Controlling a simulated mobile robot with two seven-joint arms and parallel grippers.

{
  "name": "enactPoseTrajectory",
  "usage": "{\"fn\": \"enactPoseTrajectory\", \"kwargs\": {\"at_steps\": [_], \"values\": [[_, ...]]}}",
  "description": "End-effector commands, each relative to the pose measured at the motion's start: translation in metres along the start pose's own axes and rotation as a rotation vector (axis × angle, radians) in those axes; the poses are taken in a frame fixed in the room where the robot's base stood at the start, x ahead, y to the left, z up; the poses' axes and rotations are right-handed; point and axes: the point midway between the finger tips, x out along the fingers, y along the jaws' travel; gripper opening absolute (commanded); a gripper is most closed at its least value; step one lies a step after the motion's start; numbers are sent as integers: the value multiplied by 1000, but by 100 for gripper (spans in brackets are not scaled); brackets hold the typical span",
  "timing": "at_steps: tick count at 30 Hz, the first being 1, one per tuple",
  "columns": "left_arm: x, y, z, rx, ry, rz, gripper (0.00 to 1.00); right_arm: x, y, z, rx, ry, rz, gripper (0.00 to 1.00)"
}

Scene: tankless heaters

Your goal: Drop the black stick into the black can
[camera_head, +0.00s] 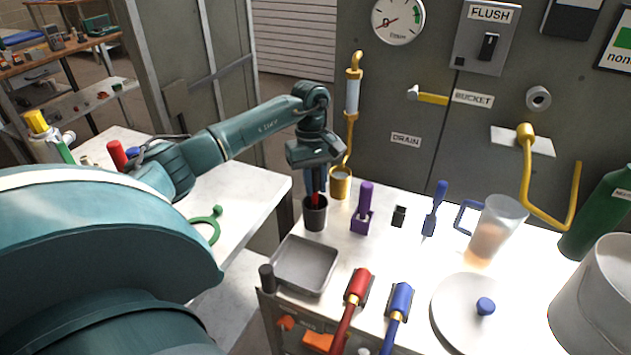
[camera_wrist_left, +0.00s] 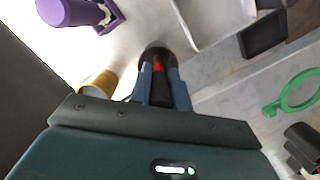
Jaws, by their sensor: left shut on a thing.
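The black can (camera_head: 315,217) stands upright on the white worktop near its left corner. My left gripper (camera_head: 315,187) is directly above the can, pointing down. Its blue fingers are shut on the black stick (camera_wrist_left: 162,92), which has a red end (camera_wrist_left: 157,63). In the head view a red part of the stick (camera_head: 314,201) shows at the can's mouth. In the left wrist view the dark can (camera_wrist_left: 153,50) lies just beyond the red end. How deep the stick reaches into the can is hidden. My right gripper is out of view.
A brass cup (camera_head: 340,186) under a pipe stands close behind the can. A purple holder (camera_head: 362,220) is to its right and a grey tray (camera_head: 305,265) in front. A clear pitcher (camera_head: 492,230) and a white lid (camera_head: 465,315) stand farther right.

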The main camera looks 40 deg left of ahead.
Motion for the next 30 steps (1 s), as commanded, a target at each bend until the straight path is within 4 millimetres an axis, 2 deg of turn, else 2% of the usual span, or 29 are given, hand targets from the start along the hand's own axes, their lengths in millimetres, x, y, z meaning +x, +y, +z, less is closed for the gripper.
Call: {"fn": "enactPoseTrajectory", "kwargs": {"at_steps": [1, 10, 26, 30], "values": [[0, 0, 0, 0, 0, 0, 20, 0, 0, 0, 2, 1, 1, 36], [0, 0, 0, 0, 0, 0, 44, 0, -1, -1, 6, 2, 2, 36], [0, 0, 0, 0, 0, 0, 44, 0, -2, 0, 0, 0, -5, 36], [0, 0, -6, -1, 1, 1, 44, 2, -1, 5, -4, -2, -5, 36]]}}
